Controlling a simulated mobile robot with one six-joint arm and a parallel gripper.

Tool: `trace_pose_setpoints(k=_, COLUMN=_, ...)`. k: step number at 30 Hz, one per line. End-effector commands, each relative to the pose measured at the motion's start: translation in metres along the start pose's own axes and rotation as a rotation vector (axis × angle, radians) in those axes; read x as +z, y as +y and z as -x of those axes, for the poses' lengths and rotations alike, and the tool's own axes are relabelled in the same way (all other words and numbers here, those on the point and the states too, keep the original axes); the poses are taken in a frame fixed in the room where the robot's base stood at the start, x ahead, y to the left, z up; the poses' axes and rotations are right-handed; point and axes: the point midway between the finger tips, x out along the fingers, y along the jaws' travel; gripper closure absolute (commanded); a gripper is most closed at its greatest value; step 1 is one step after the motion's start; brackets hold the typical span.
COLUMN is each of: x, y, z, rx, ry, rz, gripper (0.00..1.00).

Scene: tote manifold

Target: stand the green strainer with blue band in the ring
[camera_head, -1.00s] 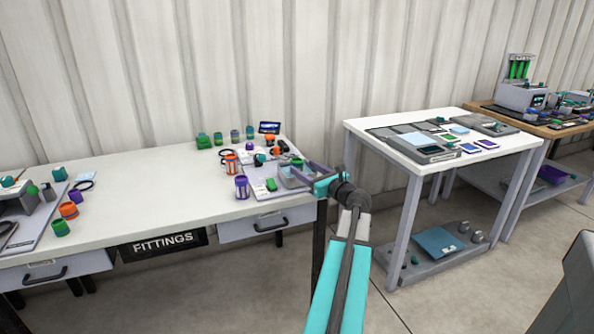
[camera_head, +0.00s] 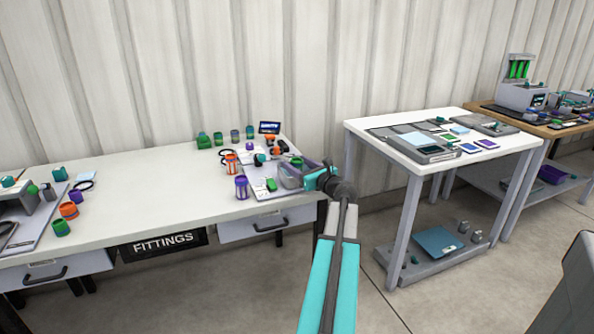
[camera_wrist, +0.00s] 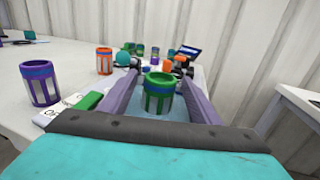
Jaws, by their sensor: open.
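The green strainer with blue band (camera_wrist: 159,90) stands upright between the fingers of my gripper (camera_wrist: 157,72) in the wrist view, with visible space on both sides. My gripper is open and holds nothing. A pale blue surface shows beneath the strainer. I cannot identify the ring in either view.
A purple strainer with blue band (camera_wrist: 41,84) and an orange one (camera_wrist: 104,61) stand left of my gripper. Several small fittings stand behind. The white fittings table (camera_head: 150,215) has clear room at its middle. A separate white table (camera_head: 400,160) is to the right.

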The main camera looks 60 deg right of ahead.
Motion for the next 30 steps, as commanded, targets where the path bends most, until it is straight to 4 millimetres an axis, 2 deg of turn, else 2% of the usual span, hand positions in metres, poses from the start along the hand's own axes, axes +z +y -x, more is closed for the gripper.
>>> trace_pose_setpoints(k=12, x=0.0, y=0.0001, z=0.0004, rx=0.0, ry=0.0, rz=0.0, gripper=0.43)
trace_pose_setpoints(k=21, x=0.0002, y=0.0001, z=0.0004, rx=0.0, ry=0.0, rz=0.0, gripper=0.91)
trace_pose_setpoints(k=30, x=0.0026, y=0.0001, z=0.0004, rx=0.0, ry=0.0, rz=0.001, gripper=0.91)
